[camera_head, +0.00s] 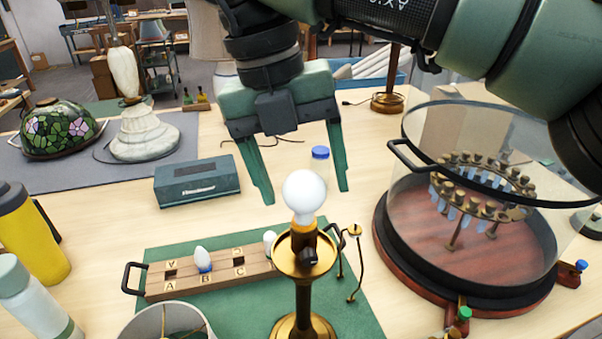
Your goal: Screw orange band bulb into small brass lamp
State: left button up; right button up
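The small brass lamp (305,257) stands upright on a green mat (225,316). A round white bulb (304,191) sits upright at its top, with an orange-brass collar under the glass; I cannot tell band from socket there, nor how deep it is screwed. My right gripper (306,194) is open, fingers pointing down, well apart. The bulb shows between the fingertips in the picture, with a visible gap on each side. A wooden rack (183,282) marked A, B, C holds a blue-banded bulb (203,260) and another white bulb (270,241), partly hidden by the lamp. My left gripper is out of view.
A glass-walled round case (392,228) stands close on the right. A blue-grey box (196,181) and blue-capped jar (320,158) lie behind the lamp. Bottles (30,228) stand at left, a lampshade (137,326) in front. Bare table shows left of the mat.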

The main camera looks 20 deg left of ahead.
jog(key=shift+r, duration=0.1)
jog(key=p+v, duration=0.7)
jog(key=shift+a+r+p, duration=0.1)
jog(key=shift+r+p, duration=0.3)
jog(key=shift+f, duration=0.15)
